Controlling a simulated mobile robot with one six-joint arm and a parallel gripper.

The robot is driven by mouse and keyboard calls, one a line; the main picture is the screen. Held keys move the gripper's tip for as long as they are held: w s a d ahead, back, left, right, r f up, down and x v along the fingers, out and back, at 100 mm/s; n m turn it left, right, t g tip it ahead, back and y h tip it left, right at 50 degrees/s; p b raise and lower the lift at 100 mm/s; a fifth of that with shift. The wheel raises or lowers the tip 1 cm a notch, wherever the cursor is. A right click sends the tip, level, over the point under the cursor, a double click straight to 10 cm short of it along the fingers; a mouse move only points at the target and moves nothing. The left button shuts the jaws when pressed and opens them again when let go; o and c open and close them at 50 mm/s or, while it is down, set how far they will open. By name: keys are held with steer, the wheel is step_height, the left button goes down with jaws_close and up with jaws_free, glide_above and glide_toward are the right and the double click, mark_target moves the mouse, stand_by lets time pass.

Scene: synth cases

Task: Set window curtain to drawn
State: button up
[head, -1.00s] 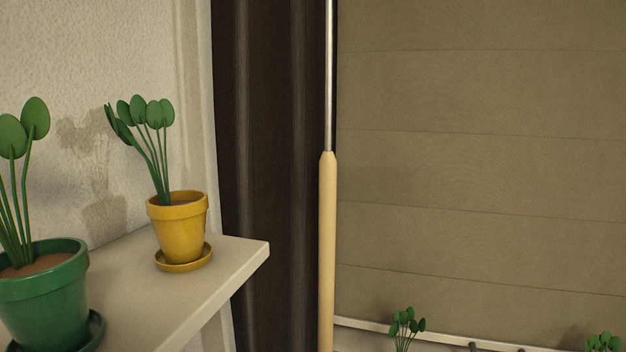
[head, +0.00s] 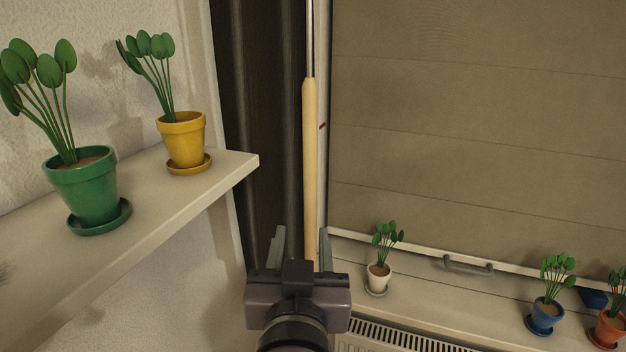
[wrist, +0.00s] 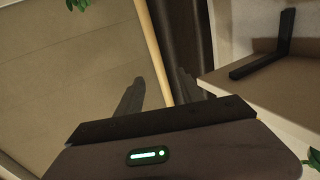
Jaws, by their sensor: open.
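The dark brown curtain (head: 262,130) hangs gathered in a narrow bunch at the left side of the window. A wand with a pale wooden handle (head: 310,150) on a thin metal rod (head: 310,40) hangs upright in front of its right edge. My gripper (head: 303,236) is open and empty, low in front of the curtain. In the wrist view the handle (wrist: 156,55) shows between the open fingers (wrist: 160,88), with the curtain (wrist: 187,45) beside it. I cannot tell how far beyond the fingertips the handle is. The handle's lower end is hidden behind my gripper.
A beige blind (head: 470,110) covers the window. A shelf (head: 215,185) juts out at left with a green pot (head: 85,190) and a yellow pot (head: 183,142). The sill (head: 440,290) holds a white pot (head: 378,278), a blue pot (head: 543,315) and an orange pot (head: 608,330), above a radiator (head: 390,338).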

steer(key=p, duration=0.6)
glide_toward(310, 186)
steer(key=shift+h, duration=0.3)
steer(key=w+b, duration=0.1)
steer(key=w, duration=1)
steer(key=shift+w+f, duration=0.1)
jaws_close()
